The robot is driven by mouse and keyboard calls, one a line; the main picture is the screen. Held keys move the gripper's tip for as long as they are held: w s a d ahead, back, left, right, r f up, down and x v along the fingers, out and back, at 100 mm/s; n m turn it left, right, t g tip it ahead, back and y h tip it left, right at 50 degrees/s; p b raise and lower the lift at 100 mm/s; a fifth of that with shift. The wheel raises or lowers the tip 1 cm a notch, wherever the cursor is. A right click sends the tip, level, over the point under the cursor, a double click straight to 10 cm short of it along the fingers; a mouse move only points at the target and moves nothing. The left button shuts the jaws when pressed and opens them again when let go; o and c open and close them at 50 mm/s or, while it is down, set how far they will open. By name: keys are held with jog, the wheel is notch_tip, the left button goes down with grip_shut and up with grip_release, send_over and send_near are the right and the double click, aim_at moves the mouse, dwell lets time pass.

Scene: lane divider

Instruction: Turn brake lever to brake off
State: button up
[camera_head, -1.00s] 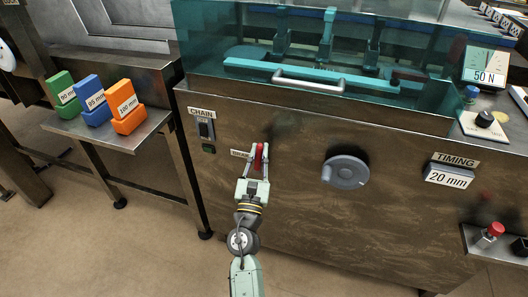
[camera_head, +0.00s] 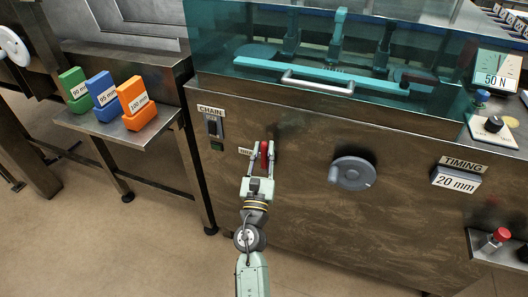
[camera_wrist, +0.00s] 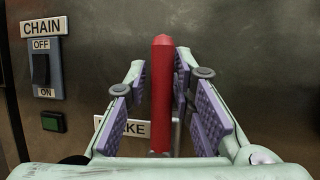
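The red brake lever (camera_head: 264,156) stands upright on the front of the machine, left of the grey knob. In the wrist view the red lever (camera_wrist: 162,95) rises between the finger pads of my gripper (camera_wrist: 162,90). The fingers are apart, one on each side of the lever, with a visible gap on the left and a narrower one on the right. My gripper (camera_head: 262,158) is around the lever in the head view too. The label (camera_wrist: 122,128) behind is partly hidden; only "KE" reads clearly.
A chain switch (camera_wrist: 41,70) with OFF above and ON below sits left of the lever, over a green button (camera_wrist: 54,122). A grey round knob (camera_head: 352,173) is to the right. Coloured blocks stand on a side shelf (camera_head: 160,118). A teal guard with a handle (camera_head: 318,86) is above.

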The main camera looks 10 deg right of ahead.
jog(key=shift+o, duration=1.2)
jog(key=shift+r, duration=0.1)
jog(key=shift+r, duration=4.95)
